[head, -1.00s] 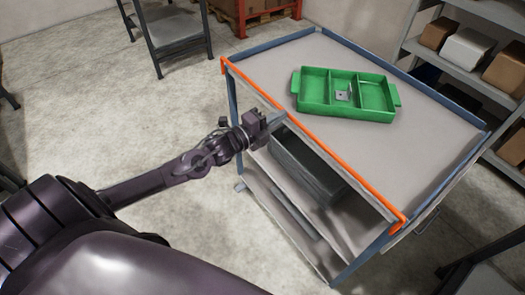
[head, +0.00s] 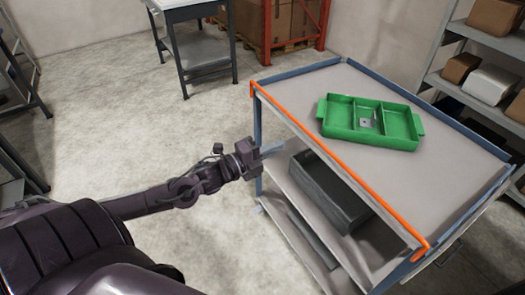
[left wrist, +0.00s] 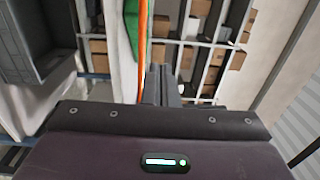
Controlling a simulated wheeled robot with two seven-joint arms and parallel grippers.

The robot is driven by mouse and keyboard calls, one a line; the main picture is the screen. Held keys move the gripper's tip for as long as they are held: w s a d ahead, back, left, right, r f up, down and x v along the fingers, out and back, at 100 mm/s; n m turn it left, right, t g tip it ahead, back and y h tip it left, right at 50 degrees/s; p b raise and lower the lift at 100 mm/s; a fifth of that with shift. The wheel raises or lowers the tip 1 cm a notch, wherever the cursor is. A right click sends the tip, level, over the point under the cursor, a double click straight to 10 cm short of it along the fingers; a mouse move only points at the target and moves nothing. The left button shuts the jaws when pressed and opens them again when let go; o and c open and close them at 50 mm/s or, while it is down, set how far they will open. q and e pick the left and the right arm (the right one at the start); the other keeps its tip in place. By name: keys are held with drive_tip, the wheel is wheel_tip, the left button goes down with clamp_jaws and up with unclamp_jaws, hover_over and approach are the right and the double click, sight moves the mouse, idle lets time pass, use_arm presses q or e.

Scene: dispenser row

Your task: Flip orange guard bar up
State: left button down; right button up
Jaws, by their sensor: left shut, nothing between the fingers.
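The orange guard bar (head: 337,165) runs along the near long edge of a grey cart with blue rails. In the head view it lies about level with the cart's top, its ends bent at the corners. It also shows in the left wrist view (left wrist: 142,55) as a thin upright orange strip. My left gripper (head: 271,149) is shut and empty, just left of the cart's near side and below the bar, apart from it in the head view. Its shut fingers show in the left wrist view (left wrist: 160,86). My right gripper is not in view.
A green tray (head: 340,132) with three compartments and a small metal piece sits on the cart top (head: 440,170). A dark bin (head: 325,190) stands on the lower shelf. Shelving with boxes is at right, a grey table (head: 197,55) behind. Floor at left is clear.

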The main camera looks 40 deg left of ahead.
use_arm(q)
drive_tip(key=v, duration=0.1)
drive_tip(key=r+v, duration=0.1)
drive_tip(key=v, duration=0.1)
drive_tip(key=shift+s+a, duration=0.1)
drive_tip(key=shift+s, duration=0.15)
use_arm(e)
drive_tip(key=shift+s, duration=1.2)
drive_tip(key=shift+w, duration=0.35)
